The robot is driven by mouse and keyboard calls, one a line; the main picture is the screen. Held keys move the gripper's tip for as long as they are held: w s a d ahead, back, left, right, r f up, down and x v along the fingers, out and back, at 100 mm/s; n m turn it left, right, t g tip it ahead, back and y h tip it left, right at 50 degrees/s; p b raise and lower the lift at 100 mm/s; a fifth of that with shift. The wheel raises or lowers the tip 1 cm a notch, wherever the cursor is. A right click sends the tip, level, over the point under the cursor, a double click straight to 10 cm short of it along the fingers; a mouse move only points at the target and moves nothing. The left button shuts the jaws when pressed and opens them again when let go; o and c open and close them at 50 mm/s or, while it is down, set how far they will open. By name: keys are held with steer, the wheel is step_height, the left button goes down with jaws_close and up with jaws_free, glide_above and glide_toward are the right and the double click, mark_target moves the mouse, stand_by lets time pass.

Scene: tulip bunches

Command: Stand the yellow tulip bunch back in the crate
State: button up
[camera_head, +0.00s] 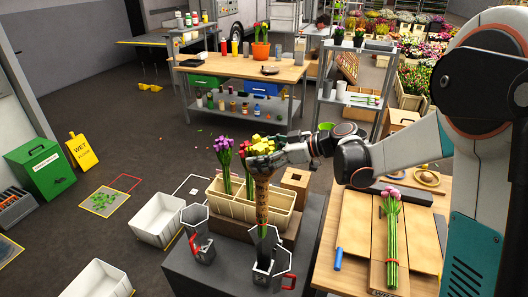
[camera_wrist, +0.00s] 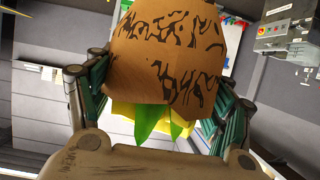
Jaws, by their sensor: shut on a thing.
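My gripper (camera_head: 263,162) is shut on the yellow tulip bunch (camera_head: 262,141), near the top of its brown paper wrap. In the wrist view the printed paper wrap (camera_wrist: 170,50) sits between my fingers, with green leaves and some yellow below it. The bunch hangs roughly upright. The cream crate (camera_head: 235,208) stands just behind and left of the bunch. Purple tulips (camera_head: 224,156) and red tulips (camera_head: 248,168) stand in its compartments.
A second jug (camera_head: 201,250) stands left on the same dark stand. A wooden box (camera_head: 296,183) is right of the crate. White bins (camera_head: 158,220) sit on the floor at left.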

steer(key=s+a, duration=0.4)
steer(key=s, duration=0.7)
steer(key=shift+b, duration=0.35)
steer(key=shift+s, duration=0.1)
stand_by(0.4)
